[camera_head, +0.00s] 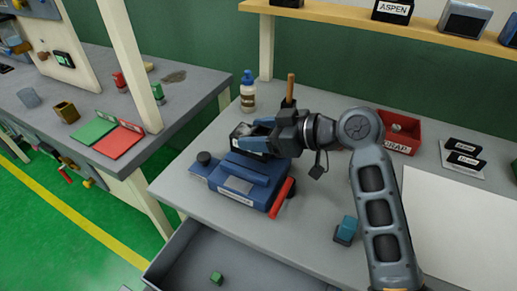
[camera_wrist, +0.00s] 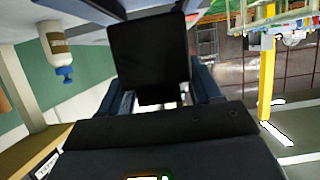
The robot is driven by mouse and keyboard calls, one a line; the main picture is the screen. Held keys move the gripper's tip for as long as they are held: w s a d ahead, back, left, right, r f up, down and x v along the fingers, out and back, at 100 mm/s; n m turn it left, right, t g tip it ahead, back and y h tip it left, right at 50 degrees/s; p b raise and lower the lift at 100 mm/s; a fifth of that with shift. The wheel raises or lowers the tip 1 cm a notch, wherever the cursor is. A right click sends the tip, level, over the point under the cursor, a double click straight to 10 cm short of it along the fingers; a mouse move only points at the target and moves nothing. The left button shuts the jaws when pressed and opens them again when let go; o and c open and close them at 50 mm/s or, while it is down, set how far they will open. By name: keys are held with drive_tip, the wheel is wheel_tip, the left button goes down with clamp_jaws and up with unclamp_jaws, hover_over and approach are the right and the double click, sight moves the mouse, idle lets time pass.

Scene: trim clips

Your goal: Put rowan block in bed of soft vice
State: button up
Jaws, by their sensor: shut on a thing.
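The blue soft vice (camera_head: 262,169) stands on the grey bench in the head view, with a red handle at its right front. My gripper (camera_head: 252,142) is just above and behind it. In the wrist view my gripper (camera_wrist: 160,88) is shut on a dark block (camera_wrist: 148,50), with a blue-grey finger on each side. The block (camera_head: 243,130) shows only partly in the head view. No name can be read on it, so I cannot confirm that it is the rowan block. The vice's bed is largely hidden by my gripper, and I cannot tell whether the block touches it.
A white bottle with a blue cap (camera_head: 248,92) stands behind the vice. A small teal block (camera_head: 346,229) lies in front. An open drawer (camera_head: 185,262) holds a green cube (camera_head: 217,278).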

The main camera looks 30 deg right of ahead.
drive_tip(key=shift+f+b, duration=1.25)
drive_tip(key=shift+f, duration=0.65)
drive_tip(key=shift+f, duration=0.15)
drive_tip(key=o, duration=1.2)
drive_tip(key=shift+c, duration=0.2)
drive_tip(key=shift+s+d+r, duration=0.1)
drive_tip(key=shift+r, duration=0.1)
drive_tip(key=b+v, duration=0.1)
drive_tip(key=v, duration=1)
drive_tip(key=shift+s+d+r, duration=0.15)
drive_tip(key=shift+s+r, duration=0.05)
drive_tip(key=shift+s, duration=0.15)
